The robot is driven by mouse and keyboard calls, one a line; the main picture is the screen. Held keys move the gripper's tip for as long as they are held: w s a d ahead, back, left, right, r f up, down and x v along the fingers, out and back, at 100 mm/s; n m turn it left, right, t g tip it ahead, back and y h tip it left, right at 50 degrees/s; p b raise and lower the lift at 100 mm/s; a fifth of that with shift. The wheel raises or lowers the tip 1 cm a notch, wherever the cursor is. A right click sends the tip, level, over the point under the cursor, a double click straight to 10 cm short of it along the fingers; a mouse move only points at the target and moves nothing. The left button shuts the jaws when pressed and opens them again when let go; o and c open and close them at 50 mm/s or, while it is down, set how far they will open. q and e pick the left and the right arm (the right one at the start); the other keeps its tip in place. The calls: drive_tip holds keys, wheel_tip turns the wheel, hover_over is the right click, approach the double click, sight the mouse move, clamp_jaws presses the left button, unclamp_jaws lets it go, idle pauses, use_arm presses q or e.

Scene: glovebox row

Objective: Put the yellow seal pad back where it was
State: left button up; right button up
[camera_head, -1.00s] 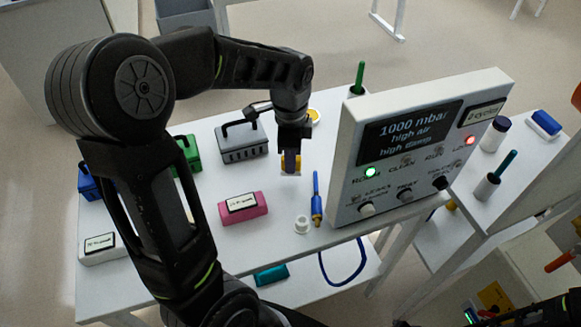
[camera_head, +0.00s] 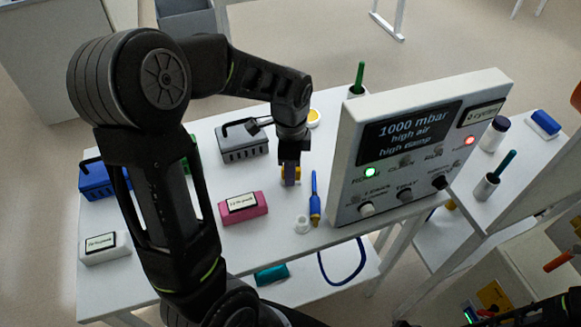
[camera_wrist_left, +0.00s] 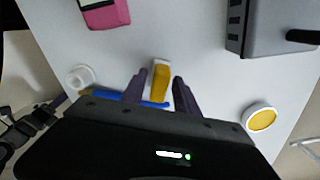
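The yellow seal pad (camera_head: 298,174) is a small yellow and white block. It sits between the fingers of my left gripper (camera_head: 290,172), which is low over the white table, left of the blue pen-like tool. In the left wrist view the pad (camera_wrist_left: 161,80) shows between the two dark fingertips of the left gripper (camera_wrist_left: 160,84), with only narrow strips beside it. The fingers hide part of the pad in the head view. I cannot tell whether its underside touches the table. My right gripper is not clearly in view.
A pink block (camera_head: 242,207), white ring (camera_head: 302,224) and blue tool (camera_head: 315,205) lie near the pad. A grey case (camera_head: 241,143) and yellow-centred disc (camera_head: 314,117) are behind. The control panel (camera_head: 420,150) stands close on the right.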

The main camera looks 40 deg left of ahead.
use_arm(q)
drive_tip(key=shift+o, duration=0.2)
drive_tip(key=shift+r, duration=0.1)
wheel_tip(320, 180, up, 12)
drive_tip(key=b, duration=0.1)
idle(0.4)
idle(0.6)
